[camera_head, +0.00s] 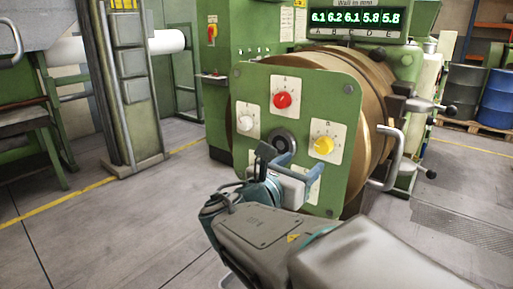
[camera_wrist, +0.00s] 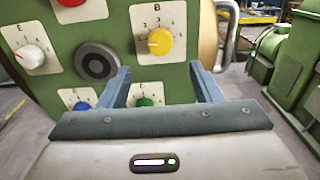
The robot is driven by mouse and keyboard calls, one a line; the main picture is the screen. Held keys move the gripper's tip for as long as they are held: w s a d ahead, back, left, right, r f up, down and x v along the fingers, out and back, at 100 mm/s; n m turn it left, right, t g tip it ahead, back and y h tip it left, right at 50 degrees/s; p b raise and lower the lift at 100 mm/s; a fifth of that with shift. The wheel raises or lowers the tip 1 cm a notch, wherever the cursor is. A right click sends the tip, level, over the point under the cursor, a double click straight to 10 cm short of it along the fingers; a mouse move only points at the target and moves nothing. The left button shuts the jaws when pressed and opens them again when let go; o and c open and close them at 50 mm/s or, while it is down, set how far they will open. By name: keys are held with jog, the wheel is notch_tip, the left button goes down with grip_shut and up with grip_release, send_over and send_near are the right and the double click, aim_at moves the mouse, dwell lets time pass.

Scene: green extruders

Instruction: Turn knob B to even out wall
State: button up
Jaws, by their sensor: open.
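Knob B is yellow, on a white numbered plate at the right of the green panel (camera_head: 262,82). It shows in the head view (camera_head: 323,146) and upright in the wrist view (camera_wrist: 160,41). My gripper (camera_head: 276,157) is open and empty in front of the panel's lower part, left of and below knob B in the head view. In the wrist view the fingers (camera_wrist: 160,68) stand apart, with knob B ahead between and beyond their tips, not touched. The wall display (camera_head: 356,18) reads 6.1, 6.2, 6.1, 5.8, 5.8 over letters A to E.
A red knob (camera_head: 283,100), a white knob E (camera_wrist: 30,57), a blue knob (camera_wrist: 82,106) and a green knob (camera_wrist: 145,102) surround a dark central disc (camera_wrist: 97,65). A curved metal handle (camera_head: 388,160) projects at the panel's right. Open floor lies left.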

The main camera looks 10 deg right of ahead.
aim_at(321, 148)
jog(key=x, duration=0.9)
jog(key=shift+d, duration=0.15)
jog(key=c, duration=1)
